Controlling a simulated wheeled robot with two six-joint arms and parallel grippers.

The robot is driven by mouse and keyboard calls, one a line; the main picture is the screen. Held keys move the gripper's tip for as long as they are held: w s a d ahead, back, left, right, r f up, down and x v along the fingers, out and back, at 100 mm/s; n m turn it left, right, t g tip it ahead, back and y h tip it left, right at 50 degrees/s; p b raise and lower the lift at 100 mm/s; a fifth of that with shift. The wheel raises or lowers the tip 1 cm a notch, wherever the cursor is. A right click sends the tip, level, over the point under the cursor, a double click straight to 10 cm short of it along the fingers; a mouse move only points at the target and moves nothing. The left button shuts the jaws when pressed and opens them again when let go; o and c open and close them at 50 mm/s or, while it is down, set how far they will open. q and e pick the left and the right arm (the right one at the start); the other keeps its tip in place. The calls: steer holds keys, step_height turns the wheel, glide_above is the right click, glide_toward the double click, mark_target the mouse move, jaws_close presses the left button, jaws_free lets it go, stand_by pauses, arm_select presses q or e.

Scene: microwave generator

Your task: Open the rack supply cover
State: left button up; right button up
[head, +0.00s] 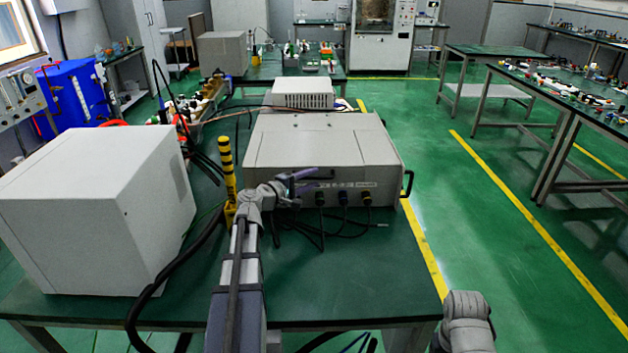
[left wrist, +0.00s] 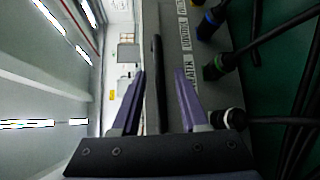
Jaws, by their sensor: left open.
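The rack supply is a grey box (head: 320,150) on the green table in the head view. Its flat top cover (head: 320,128) looks closed. Its front panel has labels and plugged-in cables low down, and they also show in the left wrist view (left wrist: 190,45). My left gripper (head: 302,180) is at the left part of the front panel, with purple fingers apart. In the left wrist view, my left gripper (left wrist: 160,76) has a dark bar (left wrist: 157,85) between its fingers; I cannot tell whether they touch it. My right gripper is not in view.
A large white box (head: 95,210) stands to the left. A yellow-black post (head: 228,170) is close to my left arm. Black cables (head: 320,222) hang at the front panel. A black handle (head: 408,184) sticks out at the box's right side. The table front is mostly clear.

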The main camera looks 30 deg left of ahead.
arm_select(q)
steer(key=shift+w+d+f, duration=0.1)
steer(key=shift+w+d, duration=0.1)
steer(key=shift+w, duration=0.45)
steer(key=shift+c, duration=0.4)
jaws_close()
stand_by(0.6)
